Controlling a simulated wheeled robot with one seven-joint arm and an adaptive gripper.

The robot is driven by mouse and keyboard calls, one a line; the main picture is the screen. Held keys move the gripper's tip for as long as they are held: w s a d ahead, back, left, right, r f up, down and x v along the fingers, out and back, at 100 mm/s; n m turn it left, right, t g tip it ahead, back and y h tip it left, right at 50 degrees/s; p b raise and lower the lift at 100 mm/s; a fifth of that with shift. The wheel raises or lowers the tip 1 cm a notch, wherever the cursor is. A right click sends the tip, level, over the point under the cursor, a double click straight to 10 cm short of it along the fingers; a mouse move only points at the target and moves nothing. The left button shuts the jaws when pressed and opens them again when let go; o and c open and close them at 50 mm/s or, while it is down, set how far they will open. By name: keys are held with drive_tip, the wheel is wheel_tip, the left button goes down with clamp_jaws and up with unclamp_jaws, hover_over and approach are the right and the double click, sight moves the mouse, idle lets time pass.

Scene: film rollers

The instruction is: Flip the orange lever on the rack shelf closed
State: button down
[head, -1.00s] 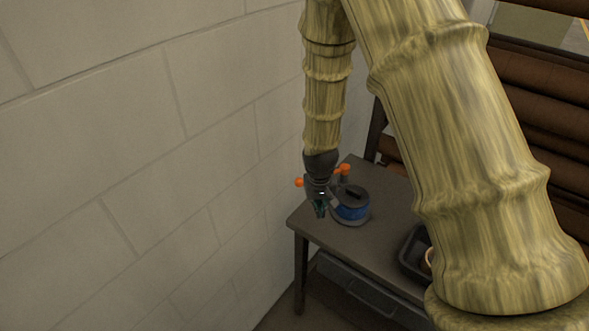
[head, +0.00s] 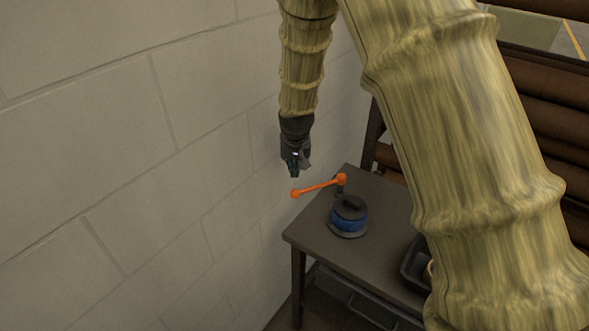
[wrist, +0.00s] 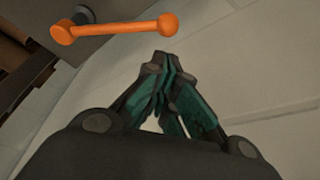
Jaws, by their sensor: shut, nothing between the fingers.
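A dark tray (head: 414,262) stands at the shelf's right, partly behind my arm. A pale block wall (head: 150,180) runs close along the left.

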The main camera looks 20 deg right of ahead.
drive_tip(key=p+x, duration=0.2)
drive_tip(key=x, duration=0.6)
drive_tip(key=shift+f, duration=0.35)
drive_tip(key=shift+d, duration=0.1)
drive_tip(key=shift+s+f, duration=0.1)
